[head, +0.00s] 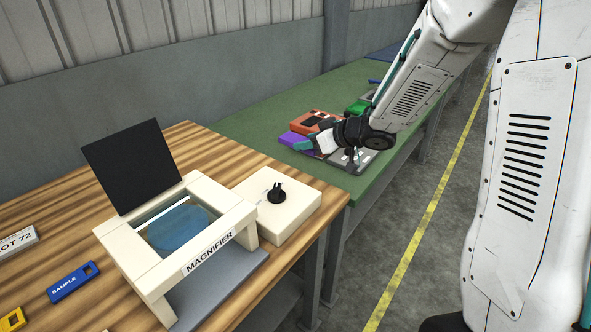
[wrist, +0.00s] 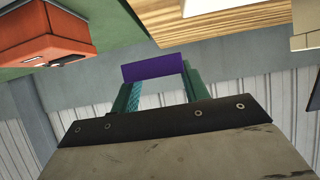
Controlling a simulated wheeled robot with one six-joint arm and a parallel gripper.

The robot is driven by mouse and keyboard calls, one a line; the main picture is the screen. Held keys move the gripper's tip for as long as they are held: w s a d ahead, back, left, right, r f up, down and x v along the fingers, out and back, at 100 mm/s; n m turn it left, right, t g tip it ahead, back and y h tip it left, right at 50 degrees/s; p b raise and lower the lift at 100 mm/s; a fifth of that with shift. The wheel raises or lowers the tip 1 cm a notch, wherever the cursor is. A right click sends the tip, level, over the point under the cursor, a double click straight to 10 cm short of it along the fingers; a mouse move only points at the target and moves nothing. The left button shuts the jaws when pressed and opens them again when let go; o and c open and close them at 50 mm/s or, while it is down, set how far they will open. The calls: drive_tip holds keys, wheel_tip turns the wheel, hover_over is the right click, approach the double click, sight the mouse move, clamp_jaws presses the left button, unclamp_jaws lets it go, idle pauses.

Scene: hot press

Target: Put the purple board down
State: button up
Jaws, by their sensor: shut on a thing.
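The purple board (head: 291,138) shows in the head view over the left edge of the green table, partly hidden by my gripper. My gripper (head: 304,145) is shut on it, with teal fingers at its near side. In the wrist view the board (wrist: 152,66) is a flat purple piece between the two fingertips (wrist: 156,84). I cannot tell whether its underside touches the table.
An orange-red box (head: 311,121) lies just behind the board; it also shows in the wrist view (wrist: 36,40). A grey panel (head: 362,158) is to the right. The wooden table (head: 215,150) with the magnifier (head: 213,250) stands at left.

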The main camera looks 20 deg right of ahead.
drive_tip(key=f, duration=0.5)
drive_tip(key=shift+w+a+f, duration=0.15)
drive_tip(key=shift+w+f, duration=0.05)
drive_tip(key=shift+s+f, duration=0.1)
drive_tip(key=shift+f, duration=2.05)
drive_tip(key=shift+f, duration=0.45)
drive_tip(key=shift+f, duration=0.15)
drive_tip(key=o, duration=0.8)
drive_tip(key=shift+s, duration=0.1)
drive_tip(key=shift+f, duration=0.1)
